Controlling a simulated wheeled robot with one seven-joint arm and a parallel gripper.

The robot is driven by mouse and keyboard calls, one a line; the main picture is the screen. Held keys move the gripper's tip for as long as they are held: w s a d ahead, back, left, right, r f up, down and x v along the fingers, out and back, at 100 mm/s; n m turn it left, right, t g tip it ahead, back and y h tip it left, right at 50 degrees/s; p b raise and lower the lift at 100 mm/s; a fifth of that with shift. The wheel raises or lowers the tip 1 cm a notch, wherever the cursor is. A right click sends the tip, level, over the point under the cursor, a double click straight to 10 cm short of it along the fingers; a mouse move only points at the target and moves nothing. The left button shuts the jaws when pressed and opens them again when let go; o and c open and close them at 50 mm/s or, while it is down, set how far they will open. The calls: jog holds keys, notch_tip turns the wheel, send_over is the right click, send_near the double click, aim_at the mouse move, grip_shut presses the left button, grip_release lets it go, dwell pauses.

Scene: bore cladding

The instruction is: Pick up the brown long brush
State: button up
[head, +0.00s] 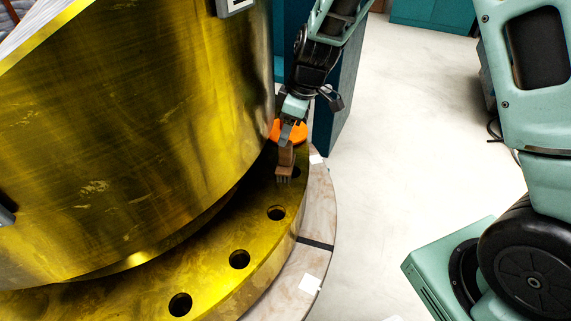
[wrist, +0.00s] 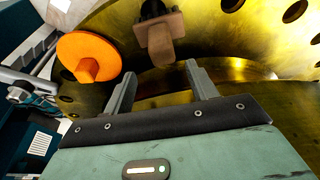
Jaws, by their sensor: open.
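In the wrist view the brush's wooden handle (wrist: 162,40) points towards my open gripper (wrist: 161,70). The handle end lies roughly in line with the gap between the fingertips. Whether it is between them in depth, I cannot tell. The jaws hold nothing.
An orange round object (head: 296,131) with a stem is close beside the brush; it also shows in the wrist view (wrist: 88,52). The large golden cylinder (head: 130,120) rises to the left. The flange has several round holes. Pale floor (head: 400,150) is clear to the right.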

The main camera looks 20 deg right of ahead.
jog(key=shift+s+b+x, duration=0.15)
jog(key=shift+x, duration=1)
jog(key=shift+s+b+x, duration=0.15)
jog(key=shift+b+x, duration=0.05)
jog(key=shift+x, duration=0.95)
jog(key=shift+s+b+x, duration=0.15)
jog(key=shift+s+x, duration=0.05)
jog(key=shift+x, duration=0.95)
jog(key=shift+d+f, duration=0.1)
jog(key=shift+d, duration=0.05)
grip_shut()
jog(key=shift+s+d+r, duration=0.15)
jog(key=shift+r, duration=0.4)
jog(key=v, duration=0.4)
jog(key=w+a+p+v, duration=0.1)
jog(key=v, duration=0.1)
jog(key=shift+s+r, duration=0.1)
jog(key=shift+r, duration=0.15)
jog(key=s+d+b, duration=0.2)
jog(key=s+d, duration=1.1)
jog(key=shift+s+d+f+b, duration=0.2)
jog(key=shift+s+d+b, duration=0.1)
jog(key=shift+s, duration=0.1)
